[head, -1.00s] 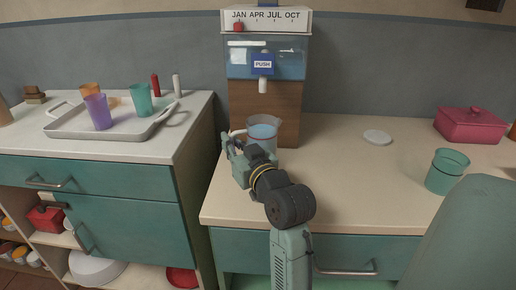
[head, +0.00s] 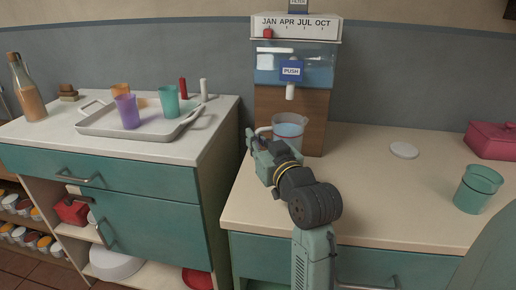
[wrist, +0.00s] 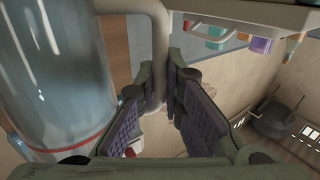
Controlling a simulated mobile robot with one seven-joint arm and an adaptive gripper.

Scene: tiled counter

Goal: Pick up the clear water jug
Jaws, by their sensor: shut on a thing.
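The clear water jug (head: 289,127) stands upright below the spout of the water dispenser, with bluish water in it. My gripper (head: 254,140) is at the jug's left side, by its handle. In the wrist view the jug's clear wall (wrist: 62,75) fills the left, with a red line near its lower edge. Its pale handle (wrist: 160,45) runs down between the two padded fingers of my gripper (wrist: 163,110), which is shut on the handle. My arm hides the jug's lower part in the head view, so I cannot tell whether its base touches the counter.
The water dispenser (head: 291,112) stands close behind the jug. A white lid (head: 404,150), a teal cup (head: 477,189) and a pink box (head: 492,141) are on the right counter. A grey tray (head: 150,134) with several cups sits on the left counter, across a gap.

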